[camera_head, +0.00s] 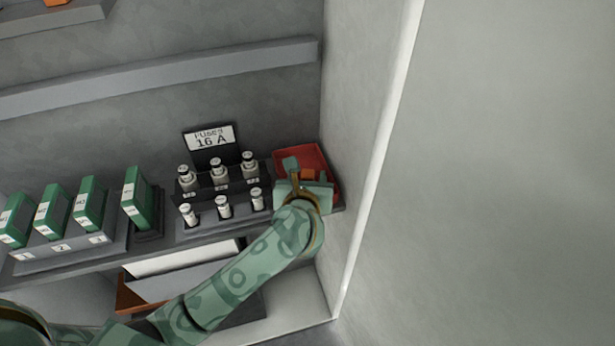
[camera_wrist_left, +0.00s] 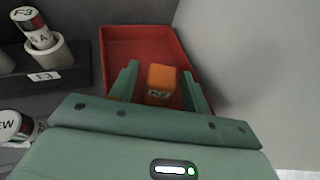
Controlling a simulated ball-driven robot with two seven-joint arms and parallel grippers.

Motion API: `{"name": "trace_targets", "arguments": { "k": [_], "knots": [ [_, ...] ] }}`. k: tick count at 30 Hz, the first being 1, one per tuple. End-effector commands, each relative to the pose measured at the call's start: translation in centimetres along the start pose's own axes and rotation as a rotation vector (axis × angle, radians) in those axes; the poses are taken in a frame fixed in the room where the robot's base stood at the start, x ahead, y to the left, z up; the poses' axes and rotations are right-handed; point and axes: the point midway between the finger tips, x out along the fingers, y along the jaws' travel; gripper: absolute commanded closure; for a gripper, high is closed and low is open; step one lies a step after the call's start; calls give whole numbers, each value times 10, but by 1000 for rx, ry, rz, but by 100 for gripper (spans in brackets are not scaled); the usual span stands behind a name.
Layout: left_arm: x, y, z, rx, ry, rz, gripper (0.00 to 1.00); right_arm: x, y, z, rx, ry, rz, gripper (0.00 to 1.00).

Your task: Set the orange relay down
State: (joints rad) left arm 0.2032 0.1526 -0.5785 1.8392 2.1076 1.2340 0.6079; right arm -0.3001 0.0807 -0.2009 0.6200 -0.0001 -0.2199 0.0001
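The orange relay (camera_wrist_left: 161,80) is at the red tray (camera_wrist_left: 140,42), with a dark marking on its near face. In the head view the relay (camera_head: 308,174) shows as a small orange patch, partly hidden by my gripper, inside the outline of the red tray (camera_head: 314,154). My left gripper (camera_wrist_left: 160,70) has one green finger on each side of the relay, with a narrow gap on both sides, so it is open. In the head view the left gripper (camera_head: 303,178) covers the tray's near part. The relay's underside is hidden. My right gripper is not in view.
A fuse holder (camera_head: 200,222) with several fuses and a "16 A" sign (camera_head: 209,138) stands left of the tray. Several green modules (camera_head: 90,204) stand further left. A pale wall (camera_head: 345,150) rises close to the tray's right. A grey ledge (camera_head: 170,76) runs above.

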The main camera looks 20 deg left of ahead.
Motion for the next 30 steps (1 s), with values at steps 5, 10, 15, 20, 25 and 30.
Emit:
{"name": "trace_targets", "arguments": {
  "k": [5,10,15,20,25,30],
  "knots": [
    [-6,0,4,0,0,-1,52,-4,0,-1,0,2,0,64],
    [-40,0,4,-3,2,-2,52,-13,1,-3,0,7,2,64],
    [-81,0,4,-2,1,-3,52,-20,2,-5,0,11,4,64],
    [-108,0,3,0,1,-2,52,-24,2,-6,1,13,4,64],
    [-121,0,3,0,0,0,52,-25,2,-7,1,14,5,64],
    [-122,0,3,0,0,0,52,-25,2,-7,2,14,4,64]
  ]
}}
